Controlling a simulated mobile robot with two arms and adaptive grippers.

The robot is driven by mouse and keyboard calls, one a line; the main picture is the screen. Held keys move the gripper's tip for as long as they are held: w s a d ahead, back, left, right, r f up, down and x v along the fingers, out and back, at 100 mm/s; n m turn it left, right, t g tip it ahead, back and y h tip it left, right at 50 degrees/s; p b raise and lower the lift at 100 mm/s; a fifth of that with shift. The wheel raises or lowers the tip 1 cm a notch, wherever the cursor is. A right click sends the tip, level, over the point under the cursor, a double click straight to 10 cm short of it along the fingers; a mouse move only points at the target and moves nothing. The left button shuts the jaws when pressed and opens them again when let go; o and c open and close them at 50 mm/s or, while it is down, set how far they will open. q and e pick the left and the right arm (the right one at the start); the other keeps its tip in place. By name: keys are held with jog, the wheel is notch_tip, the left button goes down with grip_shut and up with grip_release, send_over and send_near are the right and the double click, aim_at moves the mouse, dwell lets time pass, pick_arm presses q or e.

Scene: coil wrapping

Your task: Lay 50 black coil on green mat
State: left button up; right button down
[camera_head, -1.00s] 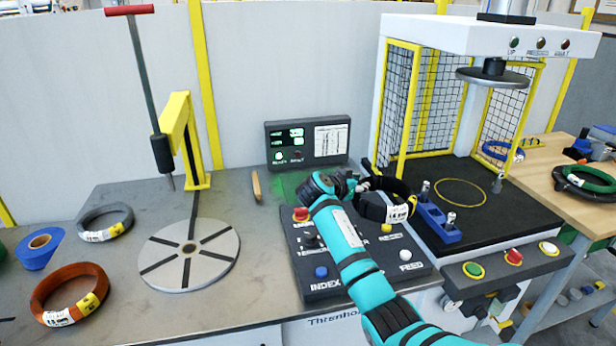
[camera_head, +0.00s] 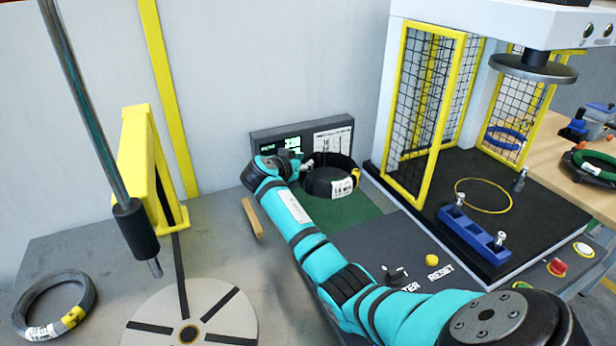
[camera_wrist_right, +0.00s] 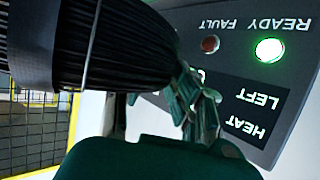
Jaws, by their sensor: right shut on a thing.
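The black coil (camera_head: 318,187), with a white and yellow label, is over the green mat (camera_head: 352,213) in front of the display box. My right gripper (camera_head: 304,165) is shut on the coil's left side. In the right wrist view the coil (camera_wrist_right: 110,45) fills the upper left, with the gripper fingers (camera_wrist_right: 198,105) at its edge. I cannot tell whether the coil touches the mat. My arm hides part of the mat's left side. My left gripper is not in view.
The display box (camera_head: 300,132) stands right behind the coil. A wooden-handled tool (camera_head: 251,218) lies left of my arm. A caged press (camera_head: 425,120) stands to the right. A grey coil (camera_head: 55,305) and a round turntable (camera_head: 215,310) are at the lower left.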

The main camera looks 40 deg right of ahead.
jog(key=f, duration=0.3)
jog(key=shift+s+d+f, duration=0.1)
jog(key=shift+s+f, duration=0.1)
jog(key=shift+s, duration=0.05)
jog(key=shift+w+f+p, duration=0.15)
jog(key=shift+f+p, duration=0.15)
jog(key=shift+f, duration=1.95)
jog(key=c, duration=1.5)
grip_release()
jog(key=shift+f, duration=0.25)
jog(key=shift+c, duration=0.2)
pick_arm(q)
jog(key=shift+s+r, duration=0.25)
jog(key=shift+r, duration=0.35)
pick_arm(e)
jog(key=o, duration=0.4)
jog(key=shift+r, duration=0.1)
jog(key=shift+a, duration=0.2)
